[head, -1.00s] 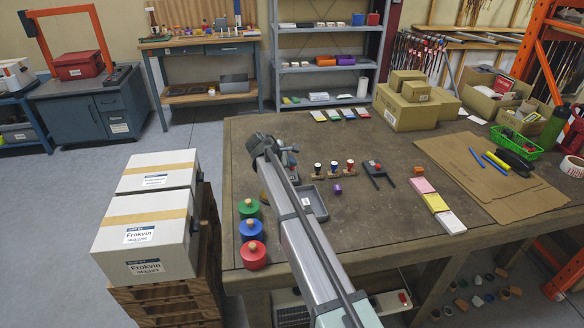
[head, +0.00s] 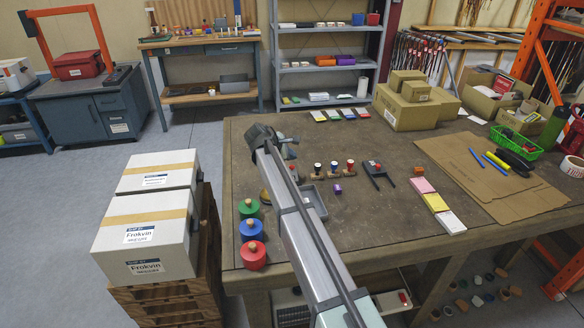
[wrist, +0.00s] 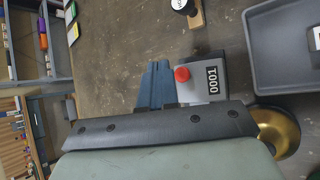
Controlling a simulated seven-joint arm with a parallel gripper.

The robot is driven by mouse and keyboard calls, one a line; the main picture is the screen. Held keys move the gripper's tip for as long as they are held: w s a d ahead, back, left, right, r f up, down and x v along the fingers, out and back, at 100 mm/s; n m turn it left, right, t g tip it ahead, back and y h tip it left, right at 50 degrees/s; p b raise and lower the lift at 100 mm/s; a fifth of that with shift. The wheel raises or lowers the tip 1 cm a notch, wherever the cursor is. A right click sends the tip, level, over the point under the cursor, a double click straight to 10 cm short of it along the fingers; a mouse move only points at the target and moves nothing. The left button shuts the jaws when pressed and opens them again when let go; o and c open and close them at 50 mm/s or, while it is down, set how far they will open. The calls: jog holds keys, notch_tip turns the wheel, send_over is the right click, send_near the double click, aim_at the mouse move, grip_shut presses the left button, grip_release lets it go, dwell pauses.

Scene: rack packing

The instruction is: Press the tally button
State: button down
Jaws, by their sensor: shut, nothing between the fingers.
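My gripper (wrist: 156,66) shows there as blue-grey fingers, shut and empty, just left of the red button. The fingers look apart from the button, but their height over it is hard to judge. In the head view my gripper (head: 290,146) is over the left part of the workbench, and my wrist and arm largely hide the counter.
A grey tray (wrist: 258,84) lies right of the counter, with a brass round object (wrist: 284,138) below it. Stamps (head: 334,167) stand in a row to the right. Green, blue and red (head: 252,256) knobbed discs line the left edge of the workbench (head: 400,215).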

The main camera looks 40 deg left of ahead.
aim_at(291, 168)
jog(key=shift+r, duration=1.65)
dwell(1.3)
notch_tip(291, 168, up, 4)
jog(key=shift+f, duration=0.1)
jog(key=shift+f, duration=0.1)
dwell(0.4)
jog(key=shift+f, duration=4.3)
jog(key=shift+f, duration=0.1)
jog(key=shift+f, duration=0.3)
